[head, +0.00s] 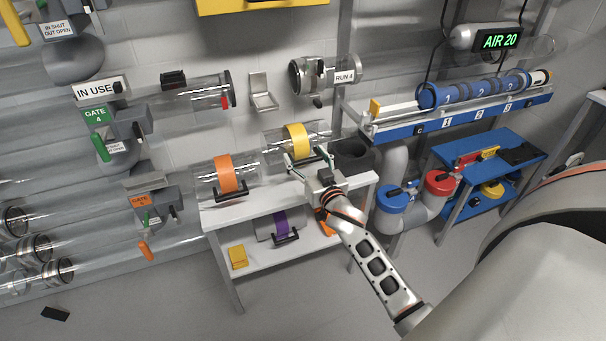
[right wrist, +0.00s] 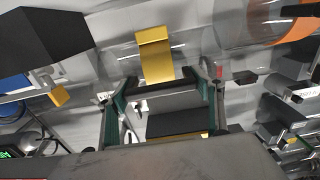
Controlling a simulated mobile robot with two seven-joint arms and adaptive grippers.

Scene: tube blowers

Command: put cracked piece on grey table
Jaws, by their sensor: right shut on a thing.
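A clear tube piece with a yellow band (head: 297,139) is at the back right of the grey table (head: 222,216). My right gripper (head: 308,160) is at its near side, shut on its black handle. In the right wrist view, the fingers (right wrist: 165,100) are on either side of the dark handle bar, with the yellow band (right wrist: 155,55) just beyond. I cannot tell whether this piece touches the tabletop. A clear piece with an orange band (head: 226,173) lies on the table to the left. I cannot make out cracks on either. My left gripper is not in view.
A dark open bin (head: 352,157) stands right of the yellow-banded piece. The lower shelf holds a purple-banded piece (head: 281,224) and a yellow box (head: 238,257). The RUN 4 pipe end (head: 309,76) is above. A blue rack (head: 470,118) holds blue carriers at right.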

